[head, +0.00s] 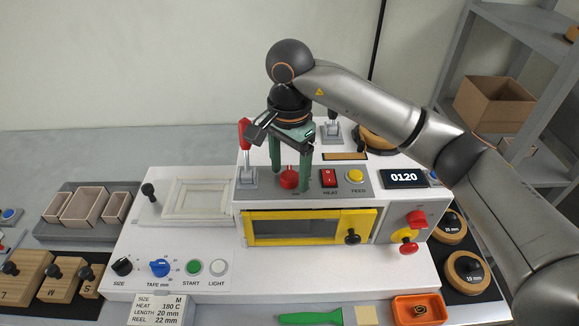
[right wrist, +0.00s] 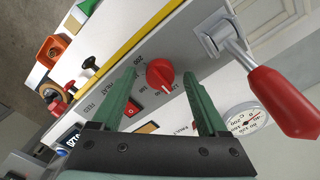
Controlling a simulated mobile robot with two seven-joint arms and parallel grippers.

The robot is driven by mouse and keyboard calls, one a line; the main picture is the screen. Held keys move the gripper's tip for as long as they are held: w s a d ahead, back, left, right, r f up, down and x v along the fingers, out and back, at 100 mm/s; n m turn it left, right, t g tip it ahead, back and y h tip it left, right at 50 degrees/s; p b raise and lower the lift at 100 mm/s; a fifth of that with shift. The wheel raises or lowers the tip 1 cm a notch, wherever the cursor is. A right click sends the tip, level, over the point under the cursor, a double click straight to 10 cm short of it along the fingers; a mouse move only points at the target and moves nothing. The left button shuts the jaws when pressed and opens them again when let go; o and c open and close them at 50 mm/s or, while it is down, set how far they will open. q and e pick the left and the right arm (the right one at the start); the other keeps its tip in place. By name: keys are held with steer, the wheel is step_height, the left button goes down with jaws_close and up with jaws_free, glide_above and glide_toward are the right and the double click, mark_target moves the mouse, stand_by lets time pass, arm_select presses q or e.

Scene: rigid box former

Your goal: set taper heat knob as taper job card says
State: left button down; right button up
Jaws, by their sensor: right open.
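The red round heat knob (head: 289,179) sits on the grey panel on top of the white machine, left of the HEAT switch. In the right wrist view the knob (right wrist: 160,74) has printed numbers around it; 200 and 180 are partly readable. Its pointer seems near the low numbers, but I cannot read it surely. My right gripper (head: 291,172) is open, its green fingers pointing down on either side of the knob; contact is not clear. The job card (head: 158,309) reads SIZE M, HEAT 180 C, LENGTH 20 mm, REEL 22 mm. My left gripper is not in view.
A red-handled lever (head: 244,135) stands close left of the knob; a round gauge (right wrist: 247,120) is near it. The red HEAT switch (head: 328,178) and yellow FEED button (head: 355,175) are to the right. The display (head: 404,178) reads 0120.

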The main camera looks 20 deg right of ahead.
steer(key=shift+c, duration=0.4)
jaws_close()
